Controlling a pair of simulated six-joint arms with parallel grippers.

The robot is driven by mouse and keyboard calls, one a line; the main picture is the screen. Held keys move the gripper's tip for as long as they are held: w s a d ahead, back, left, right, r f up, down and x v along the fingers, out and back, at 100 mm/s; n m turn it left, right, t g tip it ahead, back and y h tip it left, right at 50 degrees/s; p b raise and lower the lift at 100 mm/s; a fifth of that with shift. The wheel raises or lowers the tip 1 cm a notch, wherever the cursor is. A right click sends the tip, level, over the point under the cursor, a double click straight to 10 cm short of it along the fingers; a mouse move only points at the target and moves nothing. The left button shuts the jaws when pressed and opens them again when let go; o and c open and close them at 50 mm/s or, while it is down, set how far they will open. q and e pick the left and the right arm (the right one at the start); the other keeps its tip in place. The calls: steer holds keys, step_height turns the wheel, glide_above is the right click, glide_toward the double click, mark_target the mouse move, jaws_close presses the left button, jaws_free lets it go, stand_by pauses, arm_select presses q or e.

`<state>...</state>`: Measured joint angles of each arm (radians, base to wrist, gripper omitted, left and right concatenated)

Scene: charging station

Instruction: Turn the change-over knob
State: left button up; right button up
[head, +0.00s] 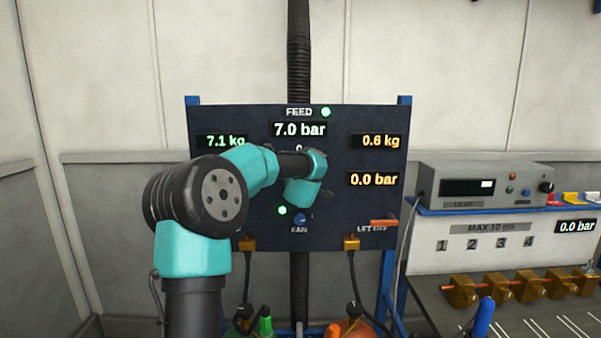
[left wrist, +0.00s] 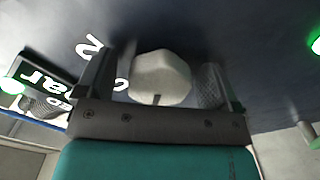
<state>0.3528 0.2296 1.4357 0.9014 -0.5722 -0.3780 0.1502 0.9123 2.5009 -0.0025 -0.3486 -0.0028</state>
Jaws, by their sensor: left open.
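The change-over knob (left wrist: 160,75) is a pale, faceted knob with a dark mark on its edge, on the dark panel in the left wrist view. My left gripper (left wrist: 155,88) is open, with one dark finger on each side of the knob. A gap shows at the left finger; I cannot tell whether the right finger touches. In the head view my left arm reaches to the middle of the dark panel (head: 370,208) and hides the knob; only a "0" shows above the wrist. My right gripper is in neither view.
The panel shows lit displays, with 7.0 bar (head: 300,130) on top and 0.0 bar (head: 374,179) at right. A blue fan knob (head: 300,218) and an orange let-off lever (head: 384,223) sit below. A bench with several brass fittings (head: 463,291) stands at right.

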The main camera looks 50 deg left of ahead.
arm_select(q)
steer(key=v, duration=1.7)
steer(key=shift+d, duration=0.15)
steer(key=shift+s, duration=0.1)
